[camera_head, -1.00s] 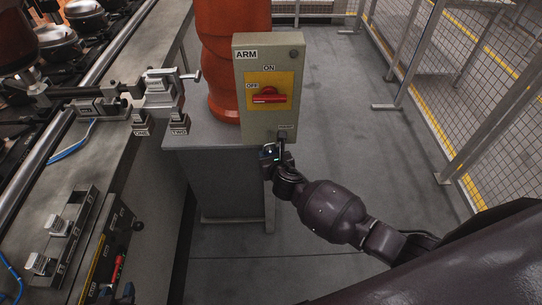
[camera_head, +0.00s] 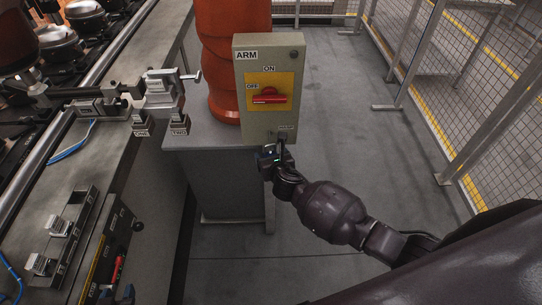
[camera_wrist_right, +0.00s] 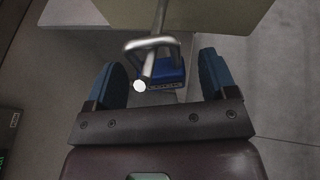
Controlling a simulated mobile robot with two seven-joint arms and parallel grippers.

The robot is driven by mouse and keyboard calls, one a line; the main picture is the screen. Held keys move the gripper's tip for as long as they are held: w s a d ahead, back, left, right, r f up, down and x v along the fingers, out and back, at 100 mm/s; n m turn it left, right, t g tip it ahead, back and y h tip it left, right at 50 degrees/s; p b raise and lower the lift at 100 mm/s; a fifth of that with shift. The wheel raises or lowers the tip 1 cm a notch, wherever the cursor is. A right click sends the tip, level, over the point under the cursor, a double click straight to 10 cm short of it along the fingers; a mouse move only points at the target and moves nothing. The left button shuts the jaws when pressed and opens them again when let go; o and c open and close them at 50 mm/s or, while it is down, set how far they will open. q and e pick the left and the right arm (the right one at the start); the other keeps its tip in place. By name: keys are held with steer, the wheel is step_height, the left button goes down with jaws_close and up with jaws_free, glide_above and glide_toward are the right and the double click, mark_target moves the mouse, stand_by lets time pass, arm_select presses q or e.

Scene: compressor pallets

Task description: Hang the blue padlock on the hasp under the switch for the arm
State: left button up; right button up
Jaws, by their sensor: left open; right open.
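The grey switch box marked ARM (camera_head: 269,120) carries a red switch handle (camera_head: 270,99), which lies level on a yellow plate. The hasp (camera_head: 282,137) is low on the box. In the right wrist view, the blue padlock (camera_wrist_right: 168,74) has its metal shackle (camera_wrist_right: 150,43) looped around the hasp's rod (camera_wrist_right: 160,16). My right gripper (camera_head: 271,153) is just below the box; its blue fingers (camera_wrist_right: 161,84) are open, one on each side of the padlock, with gaps. A dark tip, seemingly my left gripper (camera_head: 125,295), shows partly at the bottom edge.
An orange robot base (camera_head: 222,60) stands behind the box on a grey plinth (camera_head: 205,142). A workbench (camera_head: 127,128) with clamps and labelled blocks runs along the left. A mesh fence (camera_head: 440,65) bounds the right side. The floor between is clear.

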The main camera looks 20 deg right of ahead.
steer(key=p+v, duration=0.1)
steer(key=v, duration=0.9)
steer(key=shift+s+p, duration=0.35)
steer(key=shift+s, duration=0.05)
steer(key=shift+r, duration=0.15)
